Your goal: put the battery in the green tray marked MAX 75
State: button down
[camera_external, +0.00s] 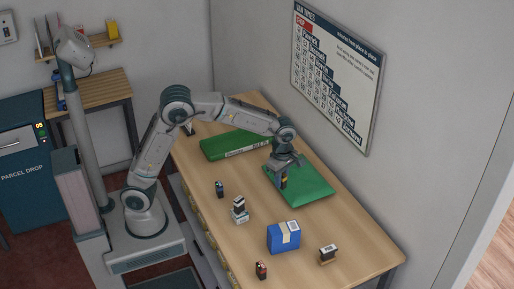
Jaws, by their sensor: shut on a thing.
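My gripper (284,168) points down over the right-hand green tray (312,190) and is shut on a small dark thing with an orange-yellow part, which looks like the battery (284,182). The battery appears upright, over the left part of that tray; I cannot tell whether it touches the tray's surface. A second green tray (222,146) lies further back to the left, with a white label strip along its front edge. No marking shows on the right-hand tray.
On the wooden counter (235,240) stand a small dark item (220,189), a small black-and-white stack (239,210), a blue box (284,238), a dark item with a white label (328,253) and a dark-and-orange item (261,270). A wall poster (335,75) hangs behind.

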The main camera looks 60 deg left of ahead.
jog(key=w+a+n, duration=0.2)
jog(key=a+n, duration=0.5)
jog(key=a, duration=0.8)
jog(key=n+p, duration=0.2)
jog(key=n, duration=0.5)
send_over(235, 144)
jog(key=f, duration=0.5)
jog(key=shift+s+d, duration=0.15)
jog(key=shift+d, duration=0.1)
jog(key=shift+a+f, duration=0.2)
jog(key=shift+f, duration=2.05)
jog(key=shift+f, duration=0.1)
jog(key=c, duration=1.6)
grip_release()
jog(key=shift+f, duration=0.1)
jog(key=shift+c, duration=0.2)
jog(key=o, duration=0.3)
jog(key=shift+o, duration=0.2)
